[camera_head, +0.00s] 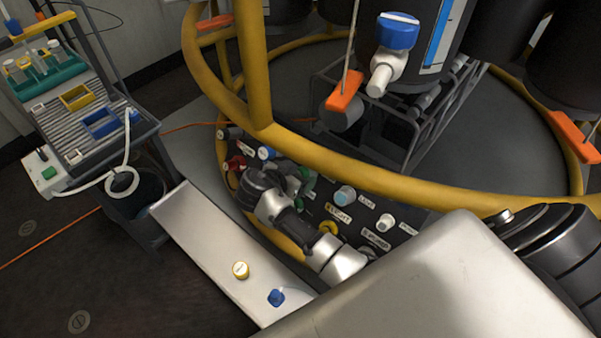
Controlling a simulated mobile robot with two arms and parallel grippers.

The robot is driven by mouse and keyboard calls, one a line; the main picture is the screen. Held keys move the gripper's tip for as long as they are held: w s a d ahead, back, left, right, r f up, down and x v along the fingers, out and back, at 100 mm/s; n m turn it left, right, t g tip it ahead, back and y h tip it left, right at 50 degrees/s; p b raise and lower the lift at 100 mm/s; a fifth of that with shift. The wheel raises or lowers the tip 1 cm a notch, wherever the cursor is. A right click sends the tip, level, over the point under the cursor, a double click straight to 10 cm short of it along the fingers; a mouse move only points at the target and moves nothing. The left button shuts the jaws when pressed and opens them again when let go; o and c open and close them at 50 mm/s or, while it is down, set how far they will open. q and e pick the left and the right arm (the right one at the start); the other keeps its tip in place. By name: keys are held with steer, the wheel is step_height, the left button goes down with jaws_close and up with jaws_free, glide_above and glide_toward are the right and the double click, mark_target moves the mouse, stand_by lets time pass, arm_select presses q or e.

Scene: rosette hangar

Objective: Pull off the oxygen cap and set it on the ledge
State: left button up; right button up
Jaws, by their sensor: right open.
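A dark panel (330,190) carries a row of round coloured caps and fittings with small labels. A green fitting (308,182) shows partly behind my right gripper (285,178), which is open at the panel. The gripper body hides part of the panel, so I cannot tell whether its fingers touch a cap, and no oxygen label can be read. The ledge (205,230) is a pale metal shelf in front of the panel. My left gripper is not in view.
A yellow tubular rail (340,165) curves over the panel. Other fittings on it are red (236,163), light blue (345,194), yellow (329,228) and white (385,222). A cart (95,120) with trays stands left. The ledge's far half is bare.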

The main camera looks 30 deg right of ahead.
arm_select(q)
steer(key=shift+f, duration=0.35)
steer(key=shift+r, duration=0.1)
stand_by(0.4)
arm_select(e)
steer(key=c, duration=1.2)
steer(key=shift+a, duration=0.1)
steer(key=shift+r, duration=0.1)
